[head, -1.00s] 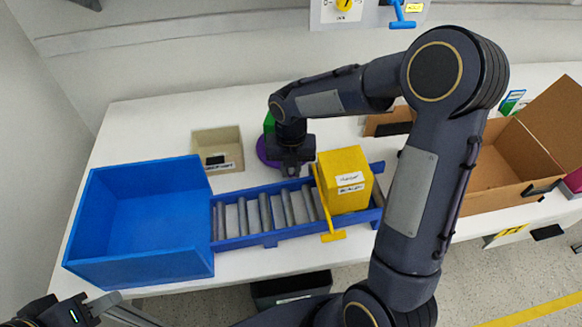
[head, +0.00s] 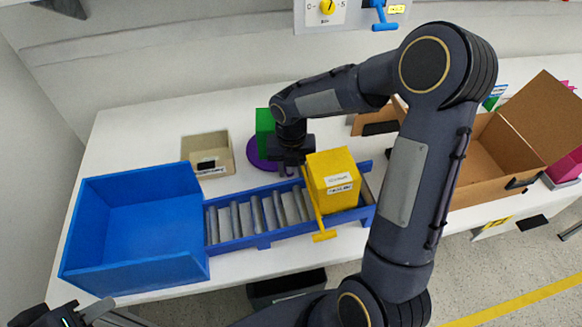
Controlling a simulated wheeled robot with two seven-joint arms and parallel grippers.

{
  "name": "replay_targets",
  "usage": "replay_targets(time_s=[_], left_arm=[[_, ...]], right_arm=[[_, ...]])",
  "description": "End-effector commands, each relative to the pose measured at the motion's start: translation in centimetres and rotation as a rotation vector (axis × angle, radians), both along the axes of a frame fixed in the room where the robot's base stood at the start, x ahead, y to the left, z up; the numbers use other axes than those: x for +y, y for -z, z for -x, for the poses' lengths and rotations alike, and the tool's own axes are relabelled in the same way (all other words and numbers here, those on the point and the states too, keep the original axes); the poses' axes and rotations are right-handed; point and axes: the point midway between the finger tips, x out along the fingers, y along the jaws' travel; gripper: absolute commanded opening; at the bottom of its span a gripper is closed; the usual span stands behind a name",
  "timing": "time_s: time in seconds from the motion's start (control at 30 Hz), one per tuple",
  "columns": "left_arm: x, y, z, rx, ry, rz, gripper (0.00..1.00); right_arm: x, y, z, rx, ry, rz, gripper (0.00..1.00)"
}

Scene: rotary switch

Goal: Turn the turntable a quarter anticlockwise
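The turntable (head: 256,158) is a purple disc on the white table, behind the roller conveyor and partly hidden by my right gripper. A green block (head: 263,121) stands upright at its back, also partly covered by my arm. My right gripper (head: 288,172) points down at the right front part of the disc. Its fingers are dark and small, so I cannot tell whether they are open or touch the disc. My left gripper (head: 82,314) is at the bottom left corner, partly cut off, away from the turntable; its opening is unclear.
An open cardboard box (head: 478,190) stands at the right.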

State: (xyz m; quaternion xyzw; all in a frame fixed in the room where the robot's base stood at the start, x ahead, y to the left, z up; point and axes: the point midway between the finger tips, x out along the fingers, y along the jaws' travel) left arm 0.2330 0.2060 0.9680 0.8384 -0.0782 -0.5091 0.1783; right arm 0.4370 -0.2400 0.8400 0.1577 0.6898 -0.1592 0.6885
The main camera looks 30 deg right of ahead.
Motion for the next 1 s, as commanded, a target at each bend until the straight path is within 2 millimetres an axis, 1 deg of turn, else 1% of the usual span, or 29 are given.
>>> replay_targets(time_s=[0.03, 0.17, 0.27, 0.5, 0.6, 0.7, 0.8, 1.0], left_arm=[[0.0, 0.0, 0.0, 0.000, 0.000, 0.000, 0.36], [0.0, 0.0, 0.0, 0.000, 0.000, 0.000, 0.36], [0.0, -0.1, 0.0, 0.000, 0.000, 0.000, 0.36], [0.0, -0.5, 0.0, 0.000, 0.000, 0.000, 0.36], [0.0, -0.6, 0.0, 0.000, 0.000, 0.000, 0.36], [0.0, -0.6, 0.0, 0.000, 0.000, 0.000, 0.36], [0.0, -0.7, 0.0, 0.000, 0.000, 0.000, 0.36], [0.0, -0.6, 0.0, 0.000, 0.000, 0.000, 0.36]], right_arm=[[0.0, -0.1, -0.4, -0.013, 0.002, -0.001, 0.36], [0.0, -0.2, -0.4, -0.014, 0.001, -0.001, 0.36], [0.0, -0.9, -0.4, -0.017, 0.002, 0.000, 0.36], [0.0, -5.0, -0.3, -0.016, 0.003, 0.000, 0.36], [0.0, -6.5, -0.2, -0.013, 0.001, 0.000, 0.36], [0.0, -7.4, 0.0, -0.008, 0.001, -0.001, 0.36], [0.0, -7.9, 0.0, -0.005, 0.001, 0.000, 0.36], [0.0, -7.9, 0.1, -0.003, 0.000, 0.000, 0.36]])
